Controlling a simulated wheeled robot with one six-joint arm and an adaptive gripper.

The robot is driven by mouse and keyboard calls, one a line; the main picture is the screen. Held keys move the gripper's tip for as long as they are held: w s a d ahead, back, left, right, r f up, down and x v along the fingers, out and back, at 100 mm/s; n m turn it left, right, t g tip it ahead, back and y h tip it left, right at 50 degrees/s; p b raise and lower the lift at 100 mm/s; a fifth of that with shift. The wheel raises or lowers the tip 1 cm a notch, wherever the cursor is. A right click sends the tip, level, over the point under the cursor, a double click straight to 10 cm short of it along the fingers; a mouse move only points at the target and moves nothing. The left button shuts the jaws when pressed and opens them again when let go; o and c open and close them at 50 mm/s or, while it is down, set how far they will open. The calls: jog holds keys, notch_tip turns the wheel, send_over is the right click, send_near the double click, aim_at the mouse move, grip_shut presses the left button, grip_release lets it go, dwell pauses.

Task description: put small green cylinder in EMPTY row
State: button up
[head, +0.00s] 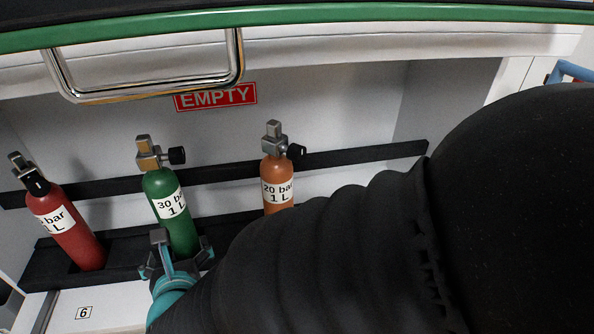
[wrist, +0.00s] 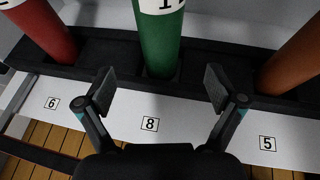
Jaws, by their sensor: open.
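The small green cylinder (head: 178,222) stands in the black rack under the red EMPTY sign (head: 216,96), between a red and an orange cylinder. Its label reads 30 bar, 1 L, and it has a metal valve with a black knob. In the wrist view the green cylinder (wrist: 158,45) stands in a slot behind the number 8 tag. My gripper (head: 176,262) is open in front of its lower part. In the wrist view my gripper's fingers (wrist: 158,82) are spread to either side of the cylinder, with gaps on both sides. My arm hides part of the rack.
A red cylinder (head: 68,228) leans at the left and an orange cylinder (head: 277,182) stands at the right. A black rail (head: 360,157) runs along the back wall. A metal handle (head: 150,90) hangs above. The white ledge (wrist: 190,128) bears tags 6, 8 and 5.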

jog(key=w+d+r+n+g+y, duration=0.1)
jog(key=w+d+r+n+g, duration=0.2)
jog(key=d+n, duration=0.45)
jog(key=w+d+r+n+y, duration=0.1)
jog(key=w+d+r+n, duration=0.3)
jog(key=n, duration=0.7)
jog(key=s+d+n+g+h, duration=0.2)
jog(key=s+d+n, duration=0.4)
jog(key=d, duration=0.5)
jog(key=s+d+n+g+h, duration=0.2)
jog(key=s+d+n+h, duration=0.2)
jog(key=d, duration=0.8)
jog(key=s+n, duration=0.2)
jog(key=n, duration=0.2)
jog(key=shift+d+r, duration=0.15)
jog(key=shift+r, duration=0.15)
